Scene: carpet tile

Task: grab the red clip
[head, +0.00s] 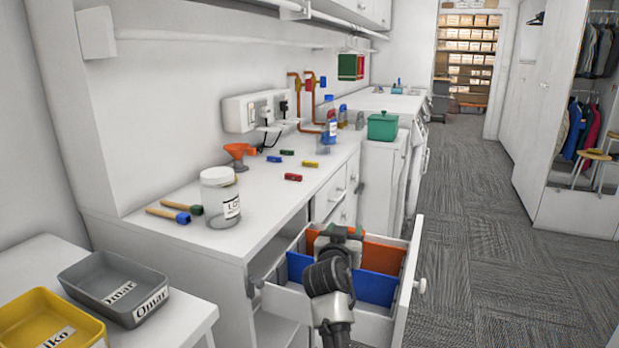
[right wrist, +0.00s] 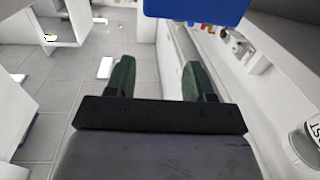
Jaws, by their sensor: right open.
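The red clip (head: 293,177) lies on the white counter, near its front edge. A yellow clip (head: 310,164), a blue clip (head: 274,159) and a green clip (head: 287,152) lie behind it. My right gripper (head: 341,234) is over the open drawer (head: 372,327), to the right of the red clip and apart from it. In the right wrist view its two dark green fingers (right wrist: 160,75) are spread with nothing between them. I cannot make out the red clip in that view. My left gripper is not in view.
The drawer holds a blue divider (head: 376,286) and an orange divider (head: 384,253). A white jar (head: 218,192), two handled tools (head: 176,214) and an orange funnel (head: 238,151) stand or lie left of the clips. Grey (head: 92,268) and yellow (head: 40,306) trays are at lower left.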

